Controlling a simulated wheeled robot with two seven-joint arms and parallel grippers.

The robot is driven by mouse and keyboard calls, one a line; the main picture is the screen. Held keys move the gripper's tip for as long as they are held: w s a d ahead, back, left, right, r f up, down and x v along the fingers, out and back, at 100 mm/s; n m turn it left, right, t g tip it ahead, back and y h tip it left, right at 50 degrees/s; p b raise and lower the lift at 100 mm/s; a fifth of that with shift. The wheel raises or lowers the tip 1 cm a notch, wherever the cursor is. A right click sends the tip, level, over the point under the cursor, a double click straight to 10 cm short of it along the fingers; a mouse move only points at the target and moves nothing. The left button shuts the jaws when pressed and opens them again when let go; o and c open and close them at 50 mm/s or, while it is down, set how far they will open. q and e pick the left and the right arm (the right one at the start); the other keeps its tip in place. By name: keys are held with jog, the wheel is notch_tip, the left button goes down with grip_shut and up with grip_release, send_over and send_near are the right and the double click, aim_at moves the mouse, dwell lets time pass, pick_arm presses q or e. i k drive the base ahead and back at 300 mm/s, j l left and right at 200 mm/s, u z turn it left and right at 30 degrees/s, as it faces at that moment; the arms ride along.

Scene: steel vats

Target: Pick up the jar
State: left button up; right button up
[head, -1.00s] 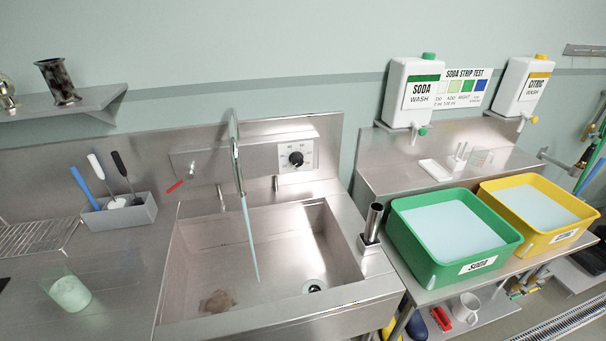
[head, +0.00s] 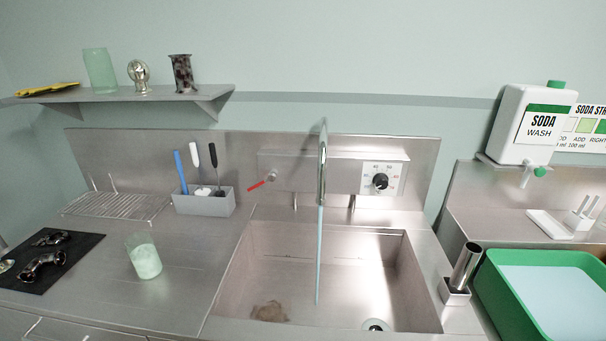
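A clear glass jar (head: 144,258) with pale green contents stands upright on the steel counter to the left of the sink. A second glass vessel, greenish and translucent (head: 100,71), stands on the wall shelf at the upper left. I cannot tell whether it also counts as a jar. Neither of my grippers is in view, and nothing is touching the jar.
A sink (head: 325,275) with a pale blue stream under its tap (head: 322,165) lies right of the jar. A grey tool holder (head: 204,203) and wire rack (head: 115,205) stand behind. A black mat (head: 45,285) with metal fittings lies left. A green tub (head: 490,290) is far right.

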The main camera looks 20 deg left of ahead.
aim_at(141, 250)
jog(key=u, duration=1.8)
jog(key=i+j, duration=0.15)
jog(key=j, duration=0.2)
jog(key=i+j, duration=0.15)
jog(key=j, duration=0.2)
